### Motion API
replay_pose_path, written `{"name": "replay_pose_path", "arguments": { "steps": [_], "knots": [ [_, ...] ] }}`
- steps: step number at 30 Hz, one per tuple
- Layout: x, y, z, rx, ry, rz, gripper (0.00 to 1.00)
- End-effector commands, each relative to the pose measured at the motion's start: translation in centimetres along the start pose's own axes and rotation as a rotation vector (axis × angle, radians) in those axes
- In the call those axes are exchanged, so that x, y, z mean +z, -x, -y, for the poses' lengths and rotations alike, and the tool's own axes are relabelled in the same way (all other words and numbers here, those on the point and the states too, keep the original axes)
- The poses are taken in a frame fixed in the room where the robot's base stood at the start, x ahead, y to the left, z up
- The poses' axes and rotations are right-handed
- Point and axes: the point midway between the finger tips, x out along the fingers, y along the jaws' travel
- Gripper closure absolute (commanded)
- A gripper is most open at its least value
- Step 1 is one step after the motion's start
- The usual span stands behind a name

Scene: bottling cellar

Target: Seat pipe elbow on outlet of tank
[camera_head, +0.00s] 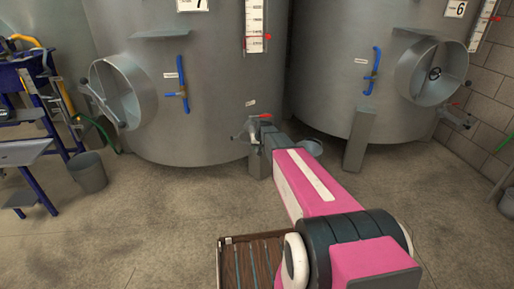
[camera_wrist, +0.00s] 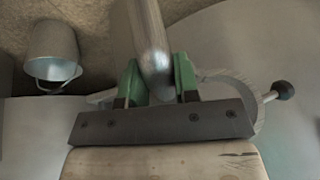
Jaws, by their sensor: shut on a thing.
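The pipe elbow (camera_wrist: 150,40) is a shiny metal tube. In the wrist view it stands between the two green fingers of my gripper (camera_wrist: 158,82), which is shut on it. Its far end runs out of the top of the picture, so its bend and mouth are hidden. In the head view my arm reaches to the lower front of the grey tank numbered 7 (camera_head: 210,90). A small outlet valve with a red handle (camera_head: 265,116) shows there, at the end of my arm. I cannot tell whether elbow and outlet touch.
Tank 6 (camera_head: 335,75) stands to the right, with a post (camera_head: 359,140) in front. A round hatch (camera_head: 122,92) juts from tank 7 on the left. A bucket (camera_head: 88,172) and a blue-framed rack (camera_head: 40,140) stand further left. The floor at front left is clear.

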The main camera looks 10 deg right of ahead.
Motion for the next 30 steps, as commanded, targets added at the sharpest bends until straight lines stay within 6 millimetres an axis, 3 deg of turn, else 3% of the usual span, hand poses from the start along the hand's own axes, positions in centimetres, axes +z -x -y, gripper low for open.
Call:
{"name": "replay_pose_path", "arguments": {
  "steps": [23, 24, 26, 30],
  "knots": [
    [0.25, -0.60, -0.11, 0.000, 0.000, -0.001, 1.00],
    [0.25, -0.60, -0.11, 0.000, 0.000, -0.001, 0.61],
    [0.25, -0.60, -0.11, 0.000, 0.000, -0.001, 0.42],
    [0.25, -0.60, -0.11, 0.000, 0.000, -0.001, 0.41]
  ]
}}
